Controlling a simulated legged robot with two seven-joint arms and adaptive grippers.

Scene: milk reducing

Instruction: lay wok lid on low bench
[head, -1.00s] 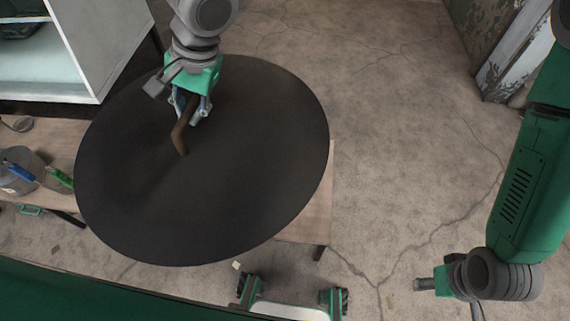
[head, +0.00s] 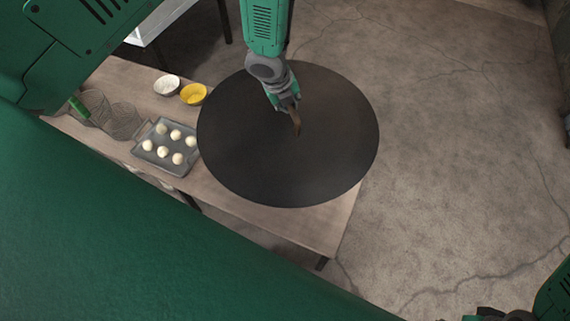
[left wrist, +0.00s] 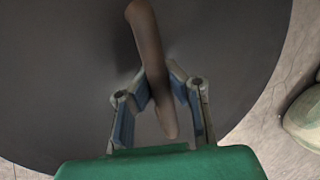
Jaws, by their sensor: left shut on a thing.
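The wok lid (head: 240,150) is a large dark disc with a brown curved handle (head: 297,122). My left gripper (head: 290,104) is shut on this handle from above; in the left wrist view, its fingers (left wrist: 160,95) are on either side of the handle (left wrist: 150,45). The lid spans over the right end of the low wooden bench (head: 312,222) and overhangs its far edge. I cannot tell whether the lid touches the bench, whose top beneath is hidden. Only part of my right arm shows at the bottom right corner; its gripper is out of view.
A grey tray (head: 152,154) with several pale round pieces lies close to the lid's left edge. A white bowl (head: 166,86), a yellow bowl (head: 193,95) and wire baskets (head: 122,120) stand further left on the bench. The floor (head: 450,150) to the right is clear.

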